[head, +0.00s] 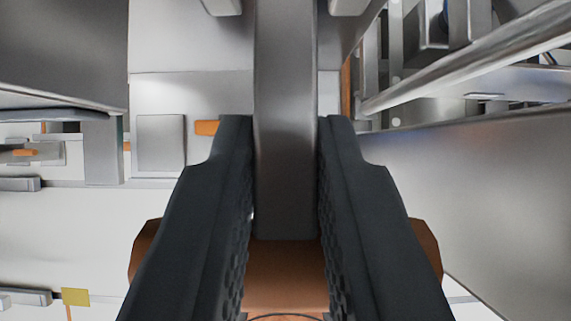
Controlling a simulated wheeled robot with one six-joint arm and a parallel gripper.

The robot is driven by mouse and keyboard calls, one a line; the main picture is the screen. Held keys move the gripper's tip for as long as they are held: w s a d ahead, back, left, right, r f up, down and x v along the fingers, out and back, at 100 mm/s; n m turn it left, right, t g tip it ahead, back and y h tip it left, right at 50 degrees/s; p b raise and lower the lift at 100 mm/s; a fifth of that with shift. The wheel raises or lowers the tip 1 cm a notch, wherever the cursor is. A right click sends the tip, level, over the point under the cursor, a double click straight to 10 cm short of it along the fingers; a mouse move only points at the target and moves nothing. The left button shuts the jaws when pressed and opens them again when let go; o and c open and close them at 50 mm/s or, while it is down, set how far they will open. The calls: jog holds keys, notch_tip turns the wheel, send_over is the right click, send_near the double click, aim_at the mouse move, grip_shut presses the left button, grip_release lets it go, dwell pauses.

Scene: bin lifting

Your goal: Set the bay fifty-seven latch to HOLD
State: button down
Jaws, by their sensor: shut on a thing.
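My gripper (284,150) has its two dark, ridged fingers on either side of a grey metal bar (285,60). The fingers are shut on this bar, which runs from the top edge down between them. The bar's lower end lies over an orange-brown rounded part (285,275). That part shows below and on both outer sides of the fingers. No bay number or HOLD marking can be read, so I cannot tell whether the bar is the bay fifty-seven latch or how it is set.
A grey metal wall (490,190) stands close on the right, with a round rail (465,60) above it. Grey panels and a small square plate (160,143) are on the left. A yellow tag (75,297) is at lower left, over pale open surface.

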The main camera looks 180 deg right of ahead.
aim_at(285, 84)
jog(key=shift+w+r+g, duration=0.15)
jog(key=shift+r+g, duration=0.35)
jog(key=shift+r, duration=0.05)
jog(key=shift+w+r, duration=0.25)
jog(key=shift+r, duration=0.45)
jog(key=shift+w+r, duration=0.15)
jog(key=shift+r, duration=0.1)
dwell(0.4)
grip_release()
jog(key=shift+f, duration=0.1)
jog(key=v, duration=1.7)
